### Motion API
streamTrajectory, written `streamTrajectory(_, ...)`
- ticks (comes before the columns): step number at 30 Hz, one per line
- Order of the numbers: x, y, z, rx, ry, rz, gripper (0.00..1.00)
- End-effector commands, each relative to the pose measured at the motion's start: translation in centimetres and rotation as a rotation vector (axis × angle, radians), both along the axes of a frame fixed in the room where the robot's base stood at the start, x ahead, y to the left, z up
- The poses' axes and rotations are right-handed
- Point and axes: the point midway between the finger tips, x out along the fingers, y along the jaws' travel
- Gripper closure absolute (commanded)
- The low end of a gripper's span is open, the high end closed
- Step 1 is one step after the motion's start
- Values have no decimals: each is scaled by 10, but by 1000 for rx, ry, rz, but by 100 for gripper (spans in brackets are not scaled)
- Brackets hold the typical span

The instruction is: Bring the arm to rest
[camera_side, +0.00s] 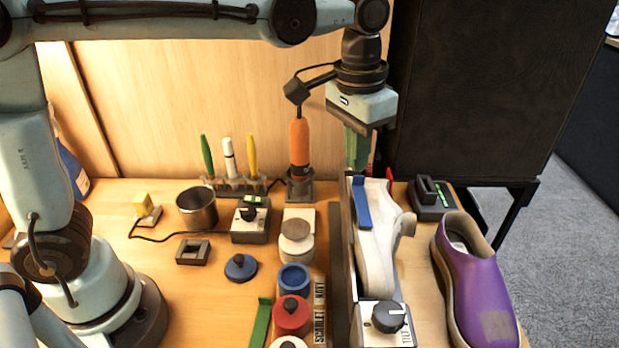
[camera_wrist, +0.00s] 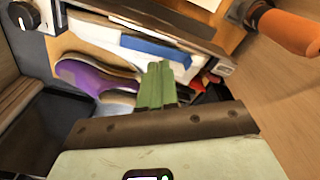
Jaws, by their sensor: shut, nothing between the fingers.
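My gripper (camera_side: 356,150) hangs from the arm with its green fingers pointing down. The fingers are together with nothing between them. In the side view it is above the back end of a white sneaker (camera_side: 374,252), right of the orange tool. In the wrist view the shut green fingers (camera_wrist: 157,85) show in front of the white sneaker and the blue piece (camera_wrist: 155,46). A purple sneaker (camera_side: 474,290) stands at the right; it also shows in the wrist view (camera_wrist: 95,77).
An orange tool (camera_side: 299,142) stands upright in a holder close left of my gripper. A black panel (camera_side: 470,85) rises at the back right. A metal cup (camera_side: 197,208), a pen rack (camera_side: 236,187) and paint jars (camera_side: 291,316) occupy the table. Space above the table's middle is clear.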

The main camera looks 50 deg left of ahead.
Motion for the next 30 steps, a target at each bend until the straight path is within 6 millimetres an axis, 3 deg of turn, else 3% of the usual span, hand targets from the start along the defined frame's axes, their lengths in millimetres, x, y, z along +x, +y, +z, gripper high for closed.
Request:
streamTrajectory(8,-33,63,-4,-51,-195,91,100)
streamTrajectory(18,-78,121,-35,-69,-445,192,100)
streamTrajectory(24,-93,138,-52,-62,-538,227,100)
streamTrajectory(30,-96,142,-56,-61,-564,233,100)
